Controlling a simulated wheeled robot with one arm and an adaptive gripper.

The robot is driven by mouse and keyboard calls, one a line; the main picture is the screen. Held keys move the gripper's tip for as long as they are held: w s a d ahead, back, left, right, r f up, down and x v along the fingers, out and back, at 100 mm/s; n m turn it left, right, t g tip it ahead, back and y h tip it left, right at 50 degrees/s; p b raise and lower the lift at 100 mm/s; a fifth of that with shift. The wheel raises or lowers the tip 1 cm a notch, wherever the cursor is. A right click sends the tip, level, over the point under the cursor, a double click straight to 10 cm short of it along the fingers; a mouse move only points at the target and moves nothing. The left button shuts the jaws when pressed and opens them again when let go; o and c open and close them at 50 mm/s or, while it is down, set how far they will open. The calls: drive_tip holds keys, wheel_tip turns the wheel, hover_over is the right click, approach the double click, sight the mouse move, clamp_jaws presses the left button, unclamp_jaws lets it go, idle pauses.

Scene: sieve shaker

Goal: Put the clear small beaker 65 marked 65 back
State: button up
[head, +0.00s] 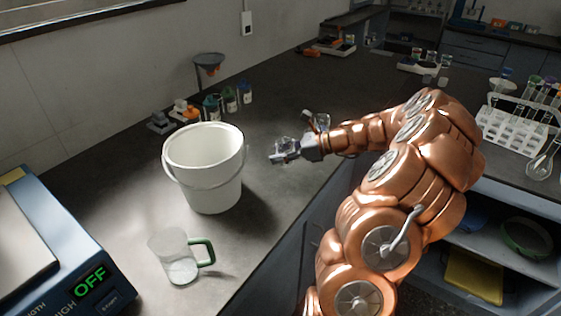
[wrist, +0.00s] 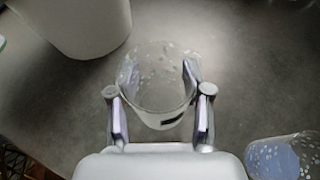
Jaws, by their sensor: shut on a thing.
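My gripper (head: 279,157) reaches left over the bench, to the right of the white bucket. In the wrist view my gripper (wrist: 160,118) has one finger on each side of a small clear beaker (wrist: 158,80) and is shut on it. The beaker's open rim faces the camera, and a dark mark shows low on its wall; no number is legible. In the head view this beaker (head: 284,146) is small and partly hidden by the fingers. I cannot tell whether its base touches the bench.
The white bucket (head: 205,165) also shows in the wrist view (wrist: 80,22). A second clear vessel (wrist: 284,158) stands close at the lower right there. A green-handled clear mug (head: 176,257) and a blue scale (head: 75,275) are nearer. A white tube rack (head: 515,130) stands right.

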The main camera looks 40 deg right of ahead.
drive_tip(key=shift+w+d+f, duration=0.1)
drive_tip(key=shift+w+f, duration=0.1)
drive_tip(key=shift+f, duration=1.6)
drive_tip(key=shift+f, duration=0.1)
drive_tip(key=o, duration=1.2)
drive_tip(key=shift+s, duration=0.1)
drive_tip(key=v, duration=1.2)
drive_tip(key=shift+r, duration=0.25)
